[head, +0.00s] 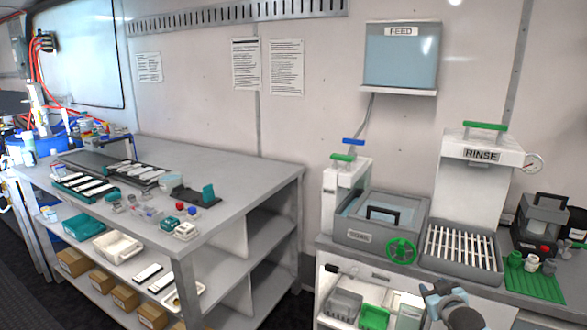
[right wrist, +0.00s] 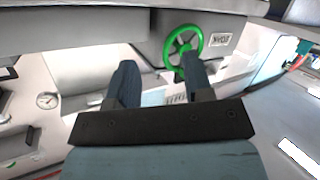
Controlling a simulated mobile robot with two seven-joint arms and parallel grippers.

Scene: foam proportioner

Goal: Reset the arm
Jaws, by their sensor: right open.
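My right gripper (head: 443,292) is at the bottom of the head view, in front of the right-hand workstation. In the right wrist view its two blue-grey fingers (right wrist: 158,70) stand apart with nothing between them. The green handwheel (head: 401,251) is on the front of the grey basin (head: 382,220); the wheel also shows beyond the fingers in the right wrist view (right wrist: 183,50). The gripper is below and right of the wheel in the head view and looks apart from it. My left gripper is not in view.
The workstation holds the RINSE unit (head: 480,178), a slatted rack (head: 462,252) and a green mat (head: 535,282) with small green parts. Bins (head: 374,316) sit on the shelf below. A grey table (head: 226,170) with trays and small parts stands left, beyond a floor gap.

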